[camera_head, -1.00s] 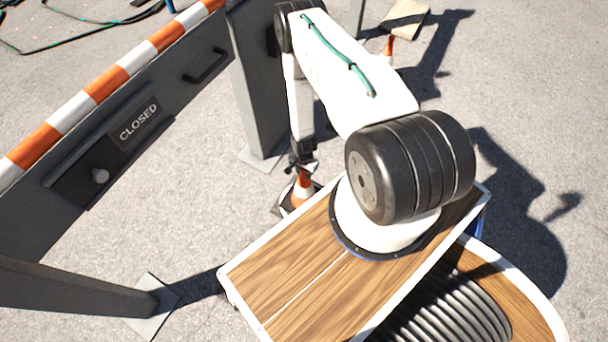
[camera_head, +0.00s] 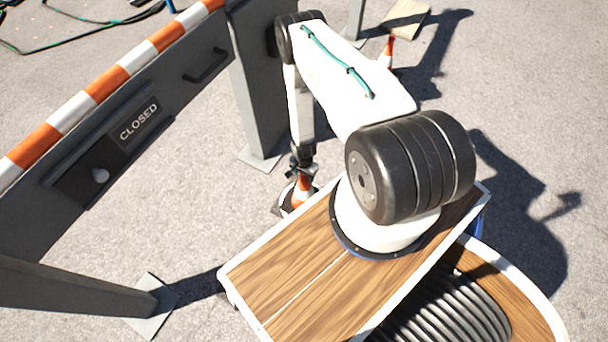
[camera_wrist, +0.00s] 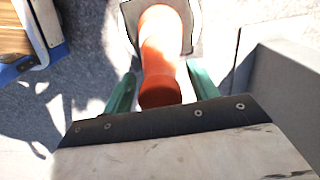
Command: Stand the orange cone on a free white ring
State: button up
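An orange-and-white cone (camera_head: 302,190) stands on the ground beside the wooden deck, with a pale patch and dark edge around its foot. It also shows in the wrist view (camera_wrist: 161,60), upper end towards me, over a pale, dark-edged base. My gripper (camera_head: 303,168) points down at its top. In the wrist view the green fingers of my gripper (camera_wrist: 162,72) are apart on either side of the cone, with narrow gaps visible. Whether the pale patch is a white ring, I cannot tell. A second orange cone (camera_head: 387,48) stands farther back.
A barrier with a CLOSED sign (camera_head: 138,122) and a striped orange-white rail (camera_head: 105,85) is at left. Its grey post (camera_head: 258,95) stands close behind my gripper. A board (camera_head: 404,18) lies at the back. Open pavement (camera_head: 520,100) is on the right.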

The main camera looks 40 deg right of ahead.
notch_tip(320, 180, up, 12)
jog(key=shift+r, duration=0.2)
jog(key=w+a+r+n, duration=0.1)
jog(key=w+r+n, duration=0.15)
jog(key=r, duration=1.05)
jog(key=w+a+r+n, duration=0.15)
jog(key=w+r, duration=0.25)
jog(key=r, duration=0.9)
jog(key=w+a+r+n, duration=0.2)
jog(key=w+r, duration=0.1)
jog(key=r, duration=1)
jog(key=s+a+r+n+t, duration=0.1)
jog(key=s+a+r+n, duration=0.25)
jog(key=s+r, duration=0.65)
jog(key=s+a+r+n, duration=0.2)
jog(key=s+a+r, duration=0.4)
jog(key=r, duration=0.9)
jog(key=s+r+n, duration=0.2)
jog(key=s+r, duration=0.1)
jog(key=s, duration=1)
jog(key=shift+a+r, duration=0.3)
